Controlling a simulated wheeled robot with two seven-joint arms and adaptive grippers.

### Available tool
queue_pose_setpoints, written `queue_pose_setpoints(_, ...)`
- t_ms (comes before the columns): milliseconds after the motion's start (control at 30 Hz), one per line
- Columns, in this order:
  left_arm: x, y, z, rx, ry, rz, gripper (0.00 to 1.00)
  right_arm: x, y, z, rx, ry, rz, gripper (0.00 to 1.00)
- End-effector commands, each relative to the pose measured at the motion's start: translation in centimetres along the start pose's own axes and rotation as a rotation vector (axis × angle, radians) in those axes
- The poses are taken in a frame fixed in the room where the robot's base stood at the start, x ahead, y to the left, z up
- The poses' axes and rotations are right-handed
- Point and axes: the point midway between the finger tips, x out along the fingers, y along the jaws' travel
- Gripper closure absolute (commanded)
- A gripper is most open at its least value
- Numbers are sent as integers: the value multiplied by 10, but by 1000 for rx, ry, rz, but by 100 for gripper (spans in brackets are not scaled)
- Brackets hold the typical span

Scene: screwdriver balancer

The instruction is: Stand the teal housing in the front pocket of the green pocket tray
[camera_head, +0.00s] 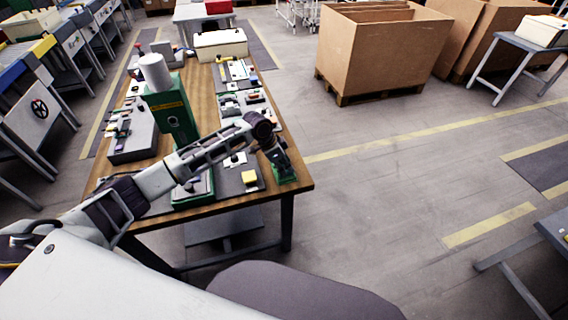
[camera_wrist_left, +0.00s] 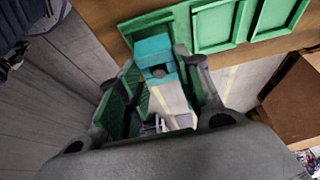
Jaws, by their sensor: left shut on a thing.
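The teal housing (camera_wrist_left: 153,48) shows in the left wrist view between the fingertips of my left gripper (camera_wrist_left: 161,66), which is shut on it. In the head view my left gripper (camera_head: 277,160) is over the near right corner of the table, and I cannot make out the housing there. The green pocket tray (camera_wrist_left: 245,37) lies beyond the fingertips at the table edge, with several rectangular pockets. The housing overlaps the tray's edge in the wrist view; I cannot tell whether they touch. A bit of the tray shows in the head view (camera_head: 285,181). My right gripper is out of view.
The wooden table (camera_head: 299,185) carries a green press-like machine (camera_head: 172,115) with a white cylinder on top, left of my arm. A dark mat (camera_head: 240,187) with a yellow block (camera_head: 249,176) lies left of the tray. Floor right of the table is clear.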

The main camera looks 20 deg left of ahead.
Motion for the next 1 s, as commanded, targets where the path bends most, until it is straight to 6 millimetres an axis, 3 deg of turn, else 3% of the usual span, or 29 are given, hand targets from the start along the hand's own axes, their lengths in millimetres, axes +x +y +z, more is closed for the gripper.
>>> queue_pose_setpoints(1000, 8, 0, 3, -1, 0, 0, 94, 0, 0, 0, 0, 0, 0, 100)
